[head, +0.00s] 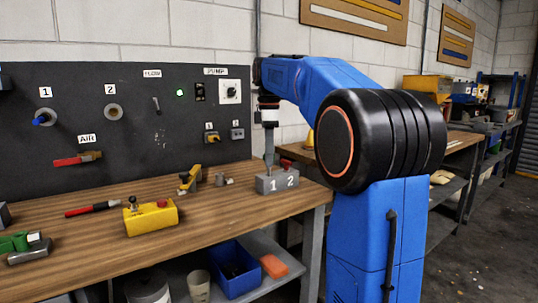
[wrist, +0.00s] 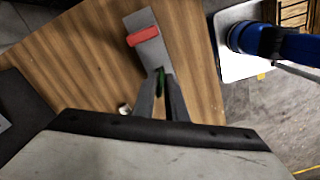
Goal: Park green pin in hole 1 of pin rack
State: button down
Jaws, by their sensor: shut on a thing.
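The grey pin rack (head: 278,184) stands near the right end of the wooden bench, marked 1 and 2 on its front. My gripper (head: 269,163) points straight down over the hole 1 end. In the wrist view my gripper (wrist: 161,88) is shut on the green pin (wrist: 161,79), which shows as a small green piece between the fingertips at the near end of the rack (wrist: 139,19). A red pin (wrist: 144,36) sits at the hole 2 end; it also shows in the head view (head: 286,163). The fingers hide hole 1, and I cannot tell how far the green pin is in it.
A yellow block (head: 152,218) with knobs and a red-handled tool (head: 92,209) lie to the left on the bench. A small grey cylinder (head: 220,180) stands left of the rack. The dark panel (head: 60,125) rises behind. Bare bench top surrounds the rack.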

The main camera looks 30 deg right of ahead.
jog(key=shift+f, duration=1.35)
dwell(0.6)
jog(key=c, duration=1.4)
grip_release()
jog(key=shift+r, duration=3.45)
